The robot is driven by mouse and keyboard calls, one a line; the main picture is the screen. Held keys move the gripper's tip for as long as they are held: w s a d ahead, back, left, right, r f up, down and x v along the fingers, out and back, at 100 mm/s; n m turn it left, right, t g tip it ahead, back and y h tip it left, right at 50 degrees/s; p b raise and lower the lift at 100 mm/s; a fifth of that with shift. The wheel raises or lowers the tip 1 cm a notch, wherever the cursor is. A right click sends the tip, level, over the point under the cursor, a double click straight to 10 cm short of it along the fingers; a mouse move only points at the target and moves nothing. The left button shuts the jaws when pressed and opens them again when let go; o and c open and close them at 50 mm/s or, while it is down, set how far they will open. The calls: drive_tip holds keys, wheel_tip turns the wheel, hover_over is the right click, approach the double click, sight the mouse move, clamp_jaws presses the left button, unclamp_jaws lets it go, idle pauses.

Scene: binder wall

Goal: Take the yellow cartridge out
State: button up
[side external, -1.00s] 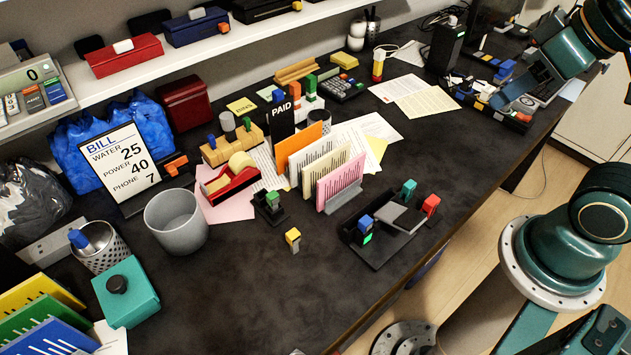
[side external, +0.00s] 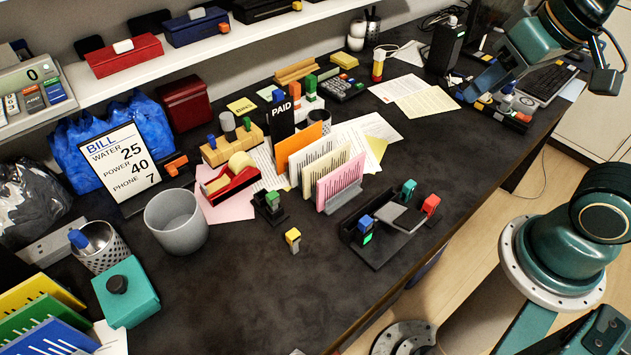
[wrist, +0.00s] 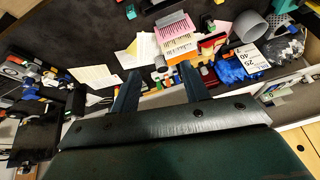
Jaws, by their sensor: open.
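A small yellow-topped block (side external: 293,238) with a grey lower part stands alone on the dark desk in the side external view. Another small yellow piece (side external: 485,98) sits among coloured pieces in the dark tray (side external: 522,126) at the right. I cannot tell which of these is the yellow cartridge. My gripper (side external: 478,88) is above the left end of that tray, and its fingertips are hard to make out there. In the wrist view my gripper (wrist: 160,88) has its two fingers wide apart, with nothing between them.
A black tray (side external: 385,258) with coloured blocks lies near the desk's front edge. Upright coloured cards (side external: 340,183), a red tape dispenser (side external: 230,180) and a grey bin (side external: 176,222) stand in the middle and left. A black box (side external: 446,45) stands close behind my gripper. The right-centre desk is clear.

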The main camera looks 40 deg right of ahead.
drive_tip(key=w+a+f+m+g+y, duration=0.1)
drive_tip(key=w+a+f+m, duration=0.25)
drive_tip(key=w, duration=0.35)
drive_tip(key=m+g+y, duration=0.3)
drive_tip(key=m+g, duration=0.1)
drive_tip(key=m, duration=0.9)
hover_over(291, 244)
drive_tip(key=w+d, duration=0.1)
drive_tip(key=d, duration=0.5)
wheel_tip(291, 244, down, 21)
drive_tip(key=shift+a+f, duration=0.1)
drive_tip(key=shift+f, duration=0.05)
drive_tip(key=shift+x, duration=4.15)
drive_tip(key=shift+x, duration=2.55)
drive_tip(key=shift+s+a, duration=0.1)
drive_tip(key=shift+s, duration=0.05)
